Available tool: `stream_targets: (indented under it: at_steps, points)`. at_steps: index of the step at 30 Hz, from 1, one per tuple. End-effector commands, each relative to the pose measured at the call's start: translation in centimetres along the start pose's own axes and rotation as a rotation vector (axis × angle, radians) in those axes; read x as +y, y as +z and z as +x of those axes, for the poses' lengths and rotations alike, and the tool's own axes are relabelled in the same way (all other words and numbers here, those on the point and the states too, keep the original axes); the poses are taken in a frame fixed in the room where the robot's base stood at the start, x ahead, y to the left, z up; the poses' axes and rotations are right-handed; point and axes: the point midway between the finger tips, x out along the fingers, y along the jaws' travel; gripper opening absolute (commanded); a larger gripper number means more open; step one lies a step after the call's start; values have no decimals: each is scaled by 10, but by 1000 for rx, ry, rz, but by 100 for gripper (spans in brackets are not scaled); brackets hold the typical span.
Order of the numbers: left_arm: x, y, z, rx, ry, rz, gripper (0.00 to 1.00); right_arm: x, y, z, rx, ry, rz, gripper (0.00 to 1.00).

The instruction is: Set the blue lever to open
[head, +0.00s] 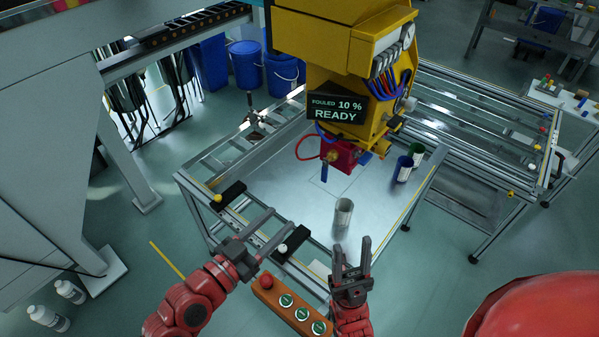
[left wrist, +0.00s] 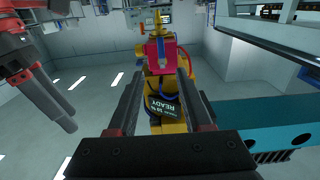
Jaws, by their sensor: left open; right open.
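The blue lever (head: 323,172) hangs down from a red block (head: 345,155) under the yellow machine head (head: 340,90). My right gripper (head: 353,246) is open and empty, pointing up near the table's front edge, below and right of the lever.
A metal cup (head: 343,213) stands on the table below the machine head. Blue (head: 403,170) and green (head: 416,153) cups stand at its right. An orange button box (head: 291,306) is at the front. A red hose (head: 306,148) loops left of the red block. A sign (head: 337,107) reads READY.

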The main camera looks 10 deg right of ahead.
Motion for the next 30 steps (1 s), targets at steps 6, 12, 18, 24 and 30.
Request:
stream_targets:
  at_steps: [6,12,18,24,30]
  points:
    - [1,5,30,9,2,3,50,-1,5,-29,0,0,0,50]
    - [0,-6,74,6,0,-3,50,-1,4,-24,0,0,0,50]
    - [0,-6,120,4,-1,-5,50,0,2,-10,0,0,0,50]
    - [-2,-4,154,7,-5,-5,50,0,0,-1,0,0,0,50]
    - [-3,-3,169,6,-6,-2,50,0,0,2,0,0,0,50]
